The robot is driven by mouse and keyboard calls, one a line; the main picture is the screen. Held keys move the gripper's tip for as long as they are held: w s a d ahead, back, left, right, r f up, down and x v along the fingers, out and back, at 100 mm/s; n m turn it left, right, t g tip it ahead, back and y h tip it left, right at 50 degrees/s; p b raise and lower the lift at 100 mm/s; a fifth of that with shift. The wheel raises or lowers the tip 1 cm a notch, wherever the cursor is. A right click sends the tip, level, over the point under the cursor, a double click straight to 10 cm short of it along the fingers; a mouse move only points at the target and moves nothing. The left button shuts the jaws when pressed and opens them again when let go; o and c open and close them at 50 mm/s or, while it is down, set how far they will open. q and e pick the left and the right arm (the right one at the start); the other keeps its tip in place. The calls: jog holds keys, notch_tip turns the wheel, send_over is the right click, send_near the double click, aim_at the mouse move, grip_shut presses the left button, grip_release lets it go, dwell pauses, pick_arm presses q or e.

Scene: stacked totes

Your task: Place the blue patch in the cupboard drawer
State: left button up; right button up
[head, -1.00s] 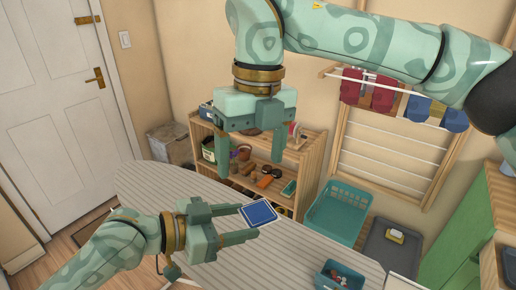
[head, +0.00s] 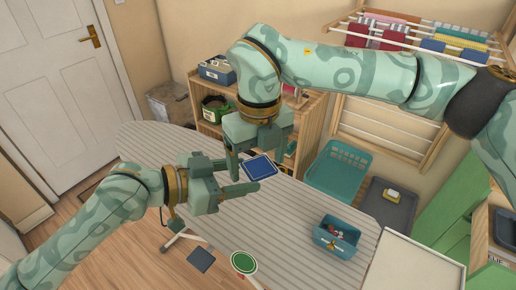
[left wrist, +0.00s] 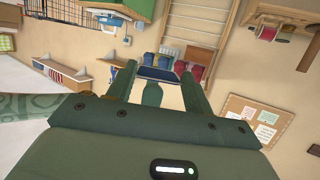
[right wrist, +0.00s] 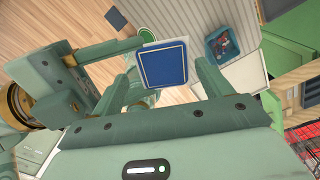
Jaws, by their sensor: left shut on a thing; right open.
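The blue patch (head: 260,168) is a flat square with a pale border. My left gripper (head: 243,175) is shut on its edge and holds it above the striped ironing board. My right gripper (head: 258,160) is open and comes down from above, with its fingers around the patch. In the right wrist view the patch (right wrist: 165,64) lies between the open right fingers, apart from at least the right-hand one. In the left wrist view the patch (left wrist: 158,73) shows as a dark strip between the left fingertips. I cannot make out a cupboard drawer for certain.
The striped ironing board (head: 290,222) has a teal box (head: 338,236) of small things on it. A teal basket (head: 338,168) and grey tub (head: 388,205) stand beyond. A wooden shelf (head: 312,110) is behind my grippers. A green cabinet (head: 455,215) is at right.

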jog(key=shift+c, duration=0.4)
jog(key=shift+s, duration=0.1)
jog(key=c, duration=1)
pick_arm(q)
jog(key=o, duration=1.3)
jog(key=shift+c, duration=0.2)
pick_arm(e)
jog(key=shift+o, duration=0.2)
